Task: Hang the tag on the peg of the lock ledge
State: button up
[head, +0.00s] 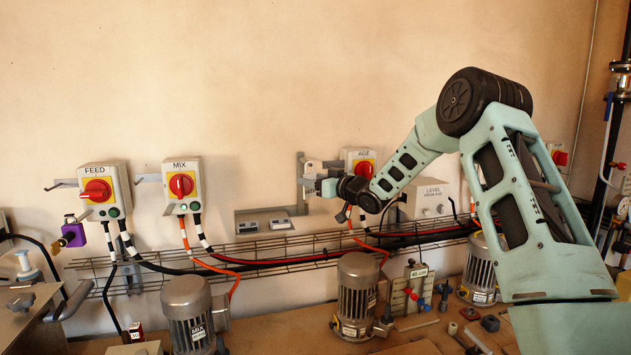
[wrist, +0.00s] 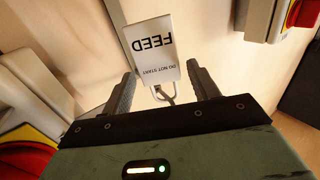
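The white tag (wrist: 152,45), lettered FEED and DO NOT START, appears upside down in the wrist view, just past my fingertips. A thin metal loop or hook (wrist: 163,94) shows at its near end, between my fingers. My gripper (wrist: 161,76) has its two dark fingers apart, with no clear contact on the tag. In the head view my gripper (head: 318,187) is at the wall beside a vertical grey strip (head: 300,185), left of the AGE switch box (head: 360,162). A grey ledge (head: 246,230) is on the wall below and left. Whether the tag rests on a peg cannot be told.
FEED (head: 98,172) and MIX (head: 168,165) switch boxes with red knobs are on the wall at left, with metal arms projecting. A wire cable tray (head: 320,240) runs below. Motors (head: 355,290) stand on the bench. The wall above is clear.

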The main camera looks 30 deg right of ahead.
jog(key=shift+o, duration=0.3)
jog(key=b+v, duration=0.7)
jog(key=v, duration=1)
jog(key=shift+s, duration=0.2)
jog(key=s+a+f+g+h+b, duration=0.1)
jog(key=s+a+f+g, duration=0.15)
jog(key=a+f, duration=0.65)
jog(key=s+a+f+g+h+b, duration=0.1)
jog(key=a+f+g, duration=0.25)
jog(key=a, duration=1.25)
jog(key=s+a+f+n+g+b, duration=0.1)
jog(key=s+a+f+g, duration=0.2)
jog(key=s+a, duration=0.25)
jog(key=s+a+f+n+g+b, duration=0.1)
jog(key=s+a+f+g, duration=0.25)
jog(key=s, duration=0.35)
jog(key=s+a+f+n+g+h, duration=0.1)
jog(key=s+a+f+g, duration=0.1)
jog(key=s, duration=0.7)
jog(key=s+a+f+n+g, duration=0.2)
jog(key=s+g, duration=0.1)
jog(key=s, duration=0.7)
jog(key=shift+h, duration=0.4)
